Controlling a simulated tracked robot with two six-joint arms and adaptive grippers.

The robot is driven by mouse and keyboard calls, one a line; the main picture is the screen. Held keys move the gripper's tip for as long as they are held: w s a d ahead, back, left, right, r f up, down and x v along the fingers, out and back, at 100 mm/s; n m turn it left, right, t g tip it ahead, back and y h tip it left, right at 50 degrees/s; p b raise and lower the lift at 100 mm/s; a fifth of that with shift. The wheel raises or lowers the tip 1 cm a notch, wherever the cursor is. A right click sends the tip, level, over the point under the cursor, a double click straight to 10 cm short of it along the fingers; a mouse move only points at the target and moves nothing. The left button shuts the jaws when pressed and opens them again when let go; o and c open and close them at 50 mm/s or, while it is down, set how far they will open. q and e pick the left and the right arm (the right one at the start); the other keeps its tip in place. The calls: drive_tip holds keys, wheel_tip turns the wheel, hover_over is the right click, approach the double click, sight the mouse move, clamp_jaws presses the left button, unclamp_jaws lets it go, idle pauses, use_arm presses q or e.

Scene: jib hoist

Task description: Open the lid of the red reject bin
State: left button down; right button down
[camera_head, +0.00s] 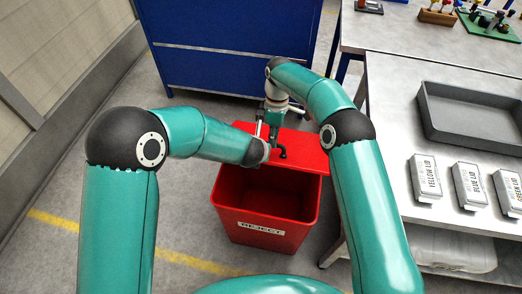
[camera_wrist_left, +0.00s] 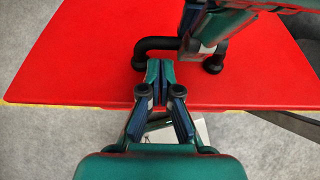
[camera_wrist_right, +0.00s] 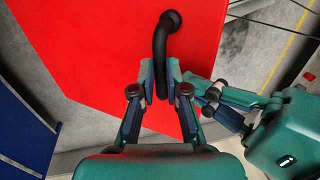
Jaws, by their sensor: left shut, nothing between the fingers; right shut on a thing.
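The red reject bin (camera_head: 262,228), with a white label on its front, stands on the floor in the head view. Its inside shows. Its red lid (camera_head: 305,153) is off the near part of the opening and lies toward the far side; its exact tilt is hard to tell. The black bar handle (camera_wrist_right: 163,45) is on the lid. My right gripper (camera_wrist_right: 161,78) is shut on the handle, at one end of it. My left gripper (camera_wrist_left: 160,72) is shut and empty, beside the handle over the lid; in the head view my arms partly hide both grippers.
A blue cabinet (camera_head: 235,45) stands behind the bin. A metal table (camera_head: 390,90) at the right holds a grey tray (camera_head: 470,119) and several labelled lid boxes (camera_head: 425,178). A wall (camera_head: 50,60) is at the left. Bare floor lies left of the bin.

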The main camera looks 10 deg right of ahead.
use_arm(q)
drive_tip(key=shift+w, duration=0.1)
use_arm(e)
drive_tip(key=shift+w+d+f, duration=0.3)
drive_tip(key=shift+w+f, duration=0.05)
drive_tip(key=shift+w, duration=0.1)
use_arm(q)
drive_tip(key=shift+w+d+r, duration=0.2)
drive_tip(key=shift+w+r, duration=0.45)
drive_tip(key=shift+r, duration=0.15)
use_arm(e)
drive_tip(key=c, duration=1.4)
unclamp_jaws()
drive_tip(key=shift+c, duration=0.2)
use_arm(q)
drive_tip(key=shift+w+f, duration=0.3)
drive_tip(key=shift+w, duration=0.1)
use_arm(e)
drive_tip(key=shift+o, duration=1.3)
drive_tip(key=shift+w+f, duration=0.25)
drive_tip(key=shift+w, duration=0.1)
use_arm(q)
drive_tip(key=shift+s+r, duration=0.15)
use_arm(e)
drive_tip(key=shift+s+r, duration=0.1)
drive_tip(key=shift+r, duration=0.1)
drive_tip(key=shift+r, duration=0.1)
